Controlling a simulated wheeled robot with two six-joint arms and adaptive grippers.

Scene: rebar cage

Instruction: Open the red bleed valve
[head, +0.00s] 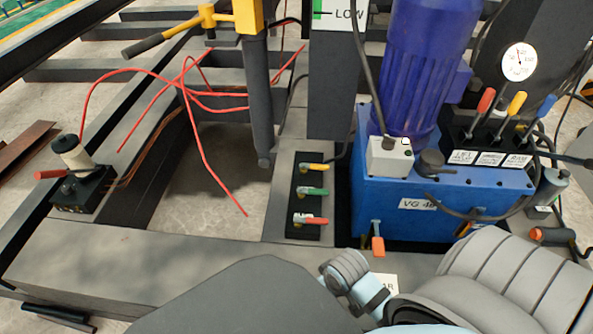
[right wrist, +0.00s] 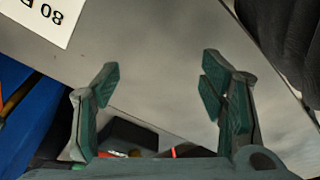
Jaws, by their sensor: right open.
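A black valve block (head: 308,197) stands on the grey steel strip left of the blue power unit in the head view. It carries a yellow lever (head: 314,167), a green lever (head: 312,191) and, nearest me, a red lever (head: 312,220) beside a small white label. The red lever points right, across the block. My right gripper (right wrist: 155,82) is open and empty in the right wrist view, over a grey surface. A dark block (right wrist: 130,134) and a thin bit of red (right wrist: 174,152) show low between its fingers. My left gripper is not in view.
The blue power unit (head: 440,195) with its motor and levers stands close right of the valve block. An orange handle (head: 377,243) sticks out in front. Another red handle (head: 53,174) sits on a block at left. Red hoses (head: 190,93) loop above the opening.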

